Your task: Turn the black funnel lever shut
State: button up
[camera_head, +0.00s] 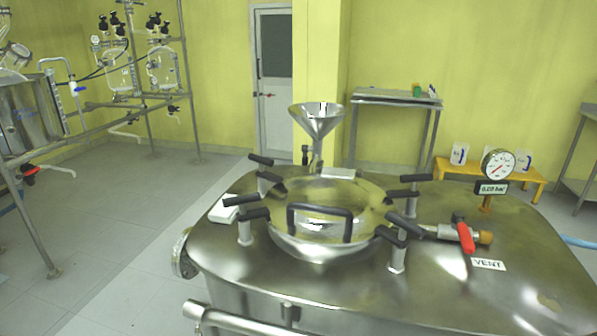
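A steel funnel (317,122) stands at the back of the reactor lid (460,265), in the middle of the head camera view. Its narrow stem runs down behind the round hatch. A small black lever (305,154) shows just left of the stem, below the cone. It looks upright, beside the stem and apart from the cone. Its lower end is partly hidden by the hatch and clamp handles, and its valve body is too small to make out. My gripper is not in view.
Black clamp handles (261,160) ring the domed hatch (330,245) in front of the funnel. A red-handled vent valve (465,238) and a pressure gauge (498,165) stand on the right. A steel table (395,97) is behind. Open floor (150,200) lies left.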

aim_at(304, 147)
jog(key=i+j+u, duration=0.2)
jog(key=j, duration=0.2)
jog(key=j+u, duration=0.2)
jog(key=j, duration=0.2)
jog(key=i+j+u, duration=0.25)
jog(key=j+u, duration=0.2)
jog(key=i+j+u, duration=0.65)
jog(key=i+j, duration=0.15)
jog(key=i, duration=0.15)
jog(key=i+j+u, duration=0.2)
jog(key=i, duration=0.3)
jog(key=i+l+z, duration=0.1)
jog(key=i+z, duration=0.65)
jog(key=i+j+z, duration=0.1)
jog(key=z, duration=0.3)
jog(key=i+l+z, duration=0.1)
jog(key=i+z, duration=0.4)
jog(key=i+j+z, duration=0.2)
jog(key=i+z, duration=0.3)
jog(key=i, duration=0.15)
jog(key=i+l+z, duration=0.55)
jog(key=i, duration=0.15)
jog(key=i+z, duration=0.3)
jog(key=i, duration=0.05)
